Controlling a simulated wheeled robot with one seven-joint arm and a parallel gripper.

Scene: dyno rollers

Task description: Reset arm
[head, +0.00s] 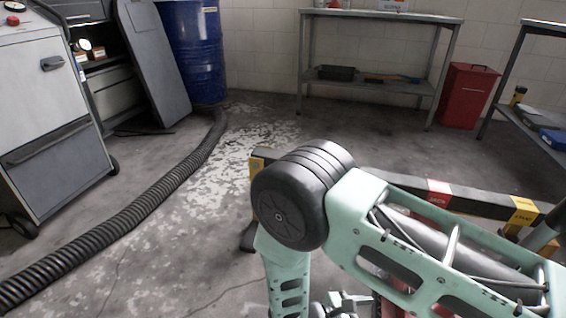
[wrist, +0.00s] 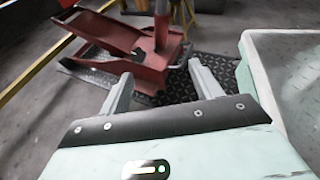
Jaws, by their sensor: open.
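My gripper (wrist: 176,82) shows in the wrist view with its two grey fingers spread apart and nothing between them. It points toward a red metal stand or jack (wrist: 118,45) on a dark tread plate (wrist: 205,64), and appears apart from both. In the head view my mint-green arm is bent at a black elbow joint in the lower middle and right. Its lower link runs down to the bottom edge, where only small grey parts show, so the fingers cannot be made out there.
A black beam with red and yellow bands (head: 478,203) lies behind my arm. A corrugated hose (head: 125,231) crosses the floor at left, near a grey cabinet (head: 50,110) and a blue drum (head: 193,50). A bench (head: 380,17) and red bin (head: 467,95) stand behind. The middle floor is clear.

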